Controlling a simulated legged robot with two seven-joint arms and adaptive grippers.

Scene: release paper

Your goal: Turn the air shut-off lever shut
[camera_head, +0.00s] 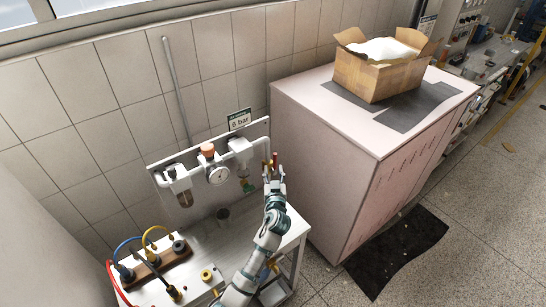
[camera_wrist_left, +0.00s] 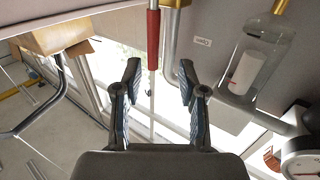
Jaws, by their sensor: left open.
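The air shut-off lever is a narrow red handle (camera_wrist_left: 153,38) at the top centre of the left wrist view, beside a grey metal pipe (camera_wrist_left: 170,40). In the head view its red tip (camera_head: 275,158) shows at the right end of the wall-mounted air unit (camera_head: 208,168). My left gripper (camera_head: 272,172) is at that end, close to the lever. In the left wrist view my left gripper (camera_wrist_left: 160,68) is open, its two fingers spread, with the lever between and beyond the tips. I cannot tell whether they touch. My right gripper is not in view.
The air unit carries a round gauge (camera_head: 219,175) and an orange knob (camera_head: 207,149) under a "6 bar" sign (camera_head: 239,120). A pinkish cabinet (camera_head: 330,170) with a cardboard box (camera_head: 375,75) stands close on the right. Cables and a fitting block (camera_head: 150,262) occupy the bench at left.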

